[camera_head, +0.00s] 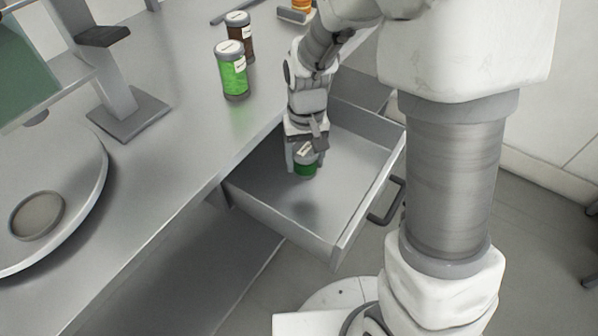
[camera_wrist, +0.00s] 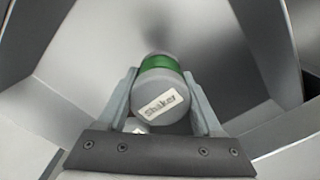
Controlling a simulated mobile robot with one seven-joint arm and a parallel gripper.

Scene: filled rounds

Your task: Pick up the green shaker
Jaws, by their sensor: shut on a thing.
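A green shaker (camera_head: 306,167) with a grey lid is between the fingers of my gripper (camera_head: 304,163), inside the open drawer (camera_head: 262,203). In the wrist view my gripper (camera_wrist: 165,100) is shut on the shaker (camera_wrist: 158,64), and its lid, labelled "Shaker", faces the camera. A dark shadow lies on the drawer floor below it in the head view. I cannot tell for sure whether its base touches the floor. Another green shaker (camera_head: 232,72) with a white lid stands upright on the counter, apart from my gripper.
A brown jar (camera_head: 240,36) stands behind the counter shaker. An orange item (camera_head: 301,6) is at the back. A metal stand (camera_head: 130,114) and a round plate (camera_head: 85,200) are at the left. The drawer walls surround my gripper; the drawer handle (camera_head: 388,202) faces right.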

